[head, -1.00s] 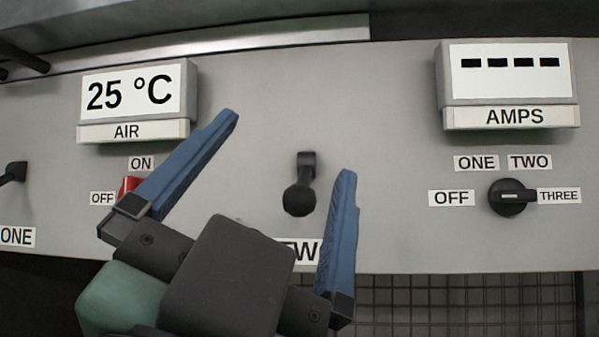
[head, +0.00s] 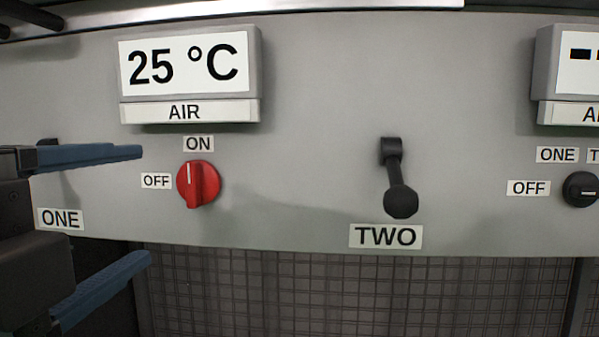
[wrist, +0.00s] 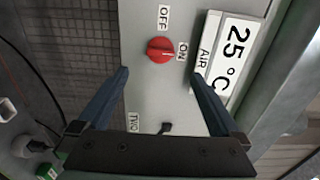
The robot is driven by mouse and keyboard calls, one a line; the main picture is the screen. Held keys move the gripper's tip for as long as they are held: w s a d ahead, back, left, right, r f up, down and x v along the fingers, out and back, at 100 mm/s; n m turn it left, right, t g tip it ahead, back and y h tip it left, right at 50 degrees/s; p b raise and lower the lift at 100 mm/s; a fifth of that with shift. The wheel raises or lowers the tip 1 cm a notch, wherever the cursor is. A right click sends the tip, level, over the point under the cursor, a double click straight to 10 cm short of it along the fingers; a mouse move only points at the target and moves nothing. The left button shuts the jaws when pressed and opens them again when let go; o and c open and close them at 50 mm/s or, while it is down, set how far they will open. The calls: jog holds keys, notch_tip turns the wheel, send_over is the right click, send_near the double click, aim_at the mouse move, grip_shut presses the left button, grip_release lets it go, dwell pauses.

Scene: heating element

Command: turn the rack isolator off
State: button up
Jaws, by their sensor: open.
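The red rotary knob (head: 198,184) is on the grey panel, with an OFF label (head: 156,181) to its left and an ON label (head: 198,144) above it. Its white mark points up at ON. I take it to be the rack isolator; no label with that name shows. My gripper (head: 146,205) is open and empty at the left of the head view, its blue fingers pointing right, apart from the knob. In the wrist view the red knob (wrist: 160,49) lies beyond the open fingertips, roughly between their lines, and nothing hides it.
The AIR display (head: 188,75) reads 25 °C above the knob. A black lever (head: 398,190) labelled TWO hangs down to the right. A black selector (head: 581,189) is at the far right. Lever ONE is mostly hidden by my gripper. Dark mesh (head: 330,290) lies below the panel.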

aim_at(190, 187)
jog(key=w+p, duration=0.2)
jog(key=w, duration=0.3)
jog(key=w+p, duration=0.2)
jog(key=w, duration=0.2)
jog(key=shift+w+d+r, duration=0.15)
jog(key=shift+w, duration=0.25)
jog(key=shift+w+f+p, duration=0.2)
jog(key=shift+w+p, duration=0.15)
jog(key=shift+w, duration=0.3)
jog(key=c, duration=1.4)
